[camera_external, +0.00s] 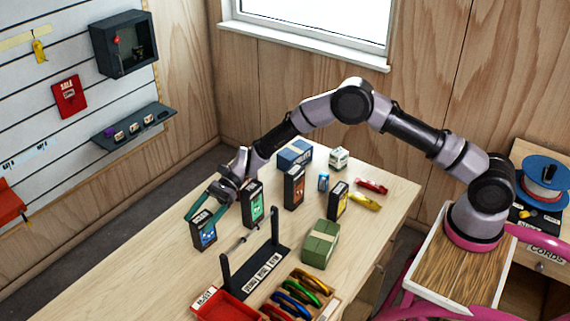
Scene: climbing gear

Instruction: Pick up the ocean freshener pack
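The likely ocean freshener pack (204,234) is a black box with a blue picture panel, upright near the table's left side. Its lettering is too small to read. My gripper (203,217) reaches down and left to it, with its green fingers spread on either side of the pack's upper part. The fingers look open; whether they touch the pack is unclear. Similar black packs stand to the right: one with a green panel (253,205), one with an orange panel (294,187) and one with a yellow label (338,201).
The green pack is close beside my gripper. A black rack (257,266), a red tray (224,306), a wooden tray of carabiners (300,296) and a green box (320,243) stand nearer the front. A blue box (295,154) is behind. The table's left front is clear.

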